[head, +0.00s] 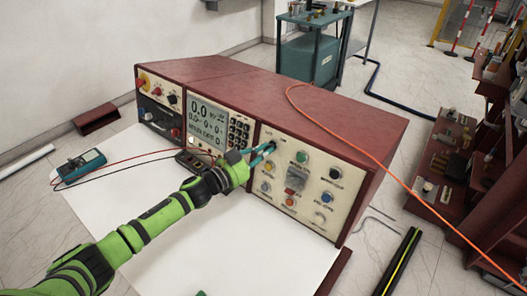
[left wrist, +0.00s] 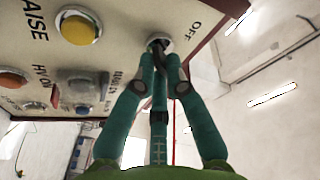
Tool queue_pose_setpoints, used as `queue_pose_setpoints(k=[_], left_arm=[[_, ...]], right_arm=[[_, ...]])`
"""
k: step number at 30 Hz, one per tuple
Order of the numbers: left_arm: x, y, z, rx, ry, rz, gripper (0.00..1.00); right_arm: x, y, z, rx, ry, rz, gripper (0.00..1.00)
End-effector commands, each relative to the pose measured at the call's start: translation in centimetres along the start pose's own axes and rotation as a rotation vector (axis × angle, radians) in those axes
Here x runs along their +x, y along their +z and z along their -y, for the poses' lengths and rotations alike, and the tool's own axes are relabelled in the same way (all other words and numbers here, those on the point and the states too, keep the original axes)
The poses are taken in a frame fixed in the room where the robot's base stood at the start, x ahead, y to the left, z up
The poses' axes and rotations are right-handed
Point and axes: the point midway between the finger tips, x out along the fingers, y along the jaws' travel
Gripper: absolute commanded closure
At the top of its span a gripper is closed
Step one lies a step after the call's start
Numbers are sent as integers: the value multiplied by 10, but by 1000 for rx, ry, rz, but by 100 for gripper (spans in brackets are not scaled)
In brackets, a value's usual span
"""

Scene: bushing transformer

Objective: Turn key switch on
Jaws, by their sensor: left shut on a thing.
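The key switch (left wrist: 158,42) is at the upper left corner of the control panel (head: 319,172), where the printed word OFF shows beside it in the left wrist view. My left gripper (head: 268,148) reaches it from the left. In the left wrist view its teal fingers (left wrist: 160,62) are closed together on the key switch's dark key. The fingers hide most of the key, so its exact angle cannot be told. Only a small teal tip, perhaps of my right gripper (head: 201,293), shows at the bottom edge of the head view.
Round coloured buttons, including a yellow one (left wrist: 78,27), sit close to the switch. The red-brown console (head: 300,105) stands on a white tabletop (head: 240,250). A teal multimeter (head: 80,165) lies at left with leads. An orange cable (head: 380,160) crosses the console.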

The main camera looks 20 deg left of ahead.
Motion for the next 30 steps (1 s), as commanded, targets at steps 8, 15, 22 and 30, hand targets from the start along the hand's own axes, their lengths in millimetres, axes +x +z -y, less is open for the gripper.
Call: queue_pose_setpoints(k=[8,15,22,30], left_arm=[[0,0,2,107,36,1,100],[0,0,1,137,46,1,100],[0,0,1,139,47,0,100],[0,0,1,138,47,0,63]], right_arm=[[-3,-1,0,0,0,0,60],[-4,-1,0,1,0,0,60],[-4,-1,0,1,0,0,60],[-4,-1,0,2,1,-1,60]])
